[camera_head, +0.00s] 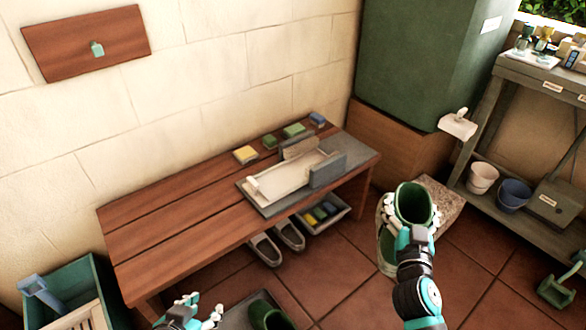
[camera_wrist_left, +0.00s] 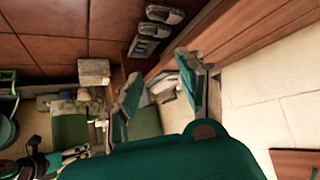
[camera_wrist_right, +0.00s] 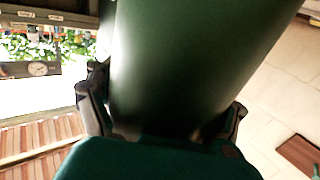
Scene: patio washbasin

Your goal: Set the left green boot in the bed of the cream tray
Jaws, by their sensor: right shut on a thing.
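A green boot (camera_head: 413,203) with a pale sole is held in the air by my right gripper (camera_head: 408,232), right of the bench. Its opening faces up and it is apart from the tray. In the right wrist view the boot (camera_wrist_right: 190,60) fills the space between the fingers. The cream tray (camera_head: 268,187) lies on the bench, its bed empty, with grey upright pieces at two sides. My left gripper (camera_head: 200,312) is open and empty low at the front left.
The wooden bench (camera_head: 165,222) carries a yellow sponge (camera_head: 245,154) and several small blocks behind the tray. Grey shoes (camera_head: 264,249) and a bin (camera_head: 322,212) sit below. A stone block (camera_head: 440,200) and shelf (camera_head: 480,120) stand right. A teal crate (camera_head: 88,280) is front left.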

